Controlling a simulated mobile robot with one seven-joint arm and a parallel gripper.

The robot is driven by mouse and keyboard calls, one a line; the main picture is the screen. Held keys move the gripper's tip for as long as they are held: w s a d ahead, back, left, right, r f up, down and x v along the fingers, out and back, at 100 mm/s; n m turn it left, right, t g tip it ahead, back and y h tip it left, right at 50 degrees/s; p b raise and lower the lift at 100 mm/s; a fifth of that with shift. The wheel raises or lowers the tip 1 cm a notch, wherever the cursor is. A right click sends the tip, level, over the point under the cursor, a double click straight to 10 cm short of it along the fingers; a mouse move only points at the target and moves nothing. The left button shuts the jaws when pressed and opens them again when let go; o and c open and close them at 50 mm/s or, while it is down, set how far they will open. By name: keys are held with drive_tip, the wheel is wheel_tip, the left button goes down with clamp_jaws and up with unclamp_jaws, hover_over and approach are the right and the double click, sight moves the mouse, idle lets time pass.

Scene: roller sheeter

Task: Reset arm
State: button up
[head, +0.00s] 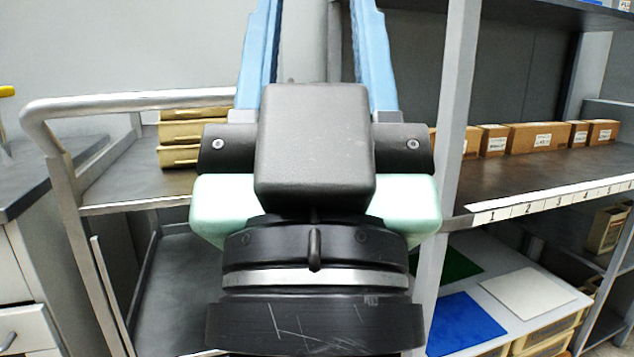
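My gripper (316,12) fills the middle of the head view and points upward in the picture. Its two light-blue fingers stand well apart, with only the grey wall and a post seen between them, so it is open and looks empty. The fingertips reach the top edge of the picture and may be cut off. Below the fingers are the black and pale-green gripper body and my black wrist. They hide the middle of the scene behind.
A grey cart (115,104) with tan bins (180,157) stands behind on the left, beside a counter (40,175). On the right, a shelf rack (459,110) holds cardboard boxes (538,138) above numbered labels. Blue (465,325), white (525,293) and green (450,264) sheets lie lower down.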

wheel_tip(320, 180, up, 39)
drive_tip(key=p, duration=3.7)
drive_tip(key=shift+s+f, duration=0.15)
drive_tip(key=shift+f, duration=0.05)
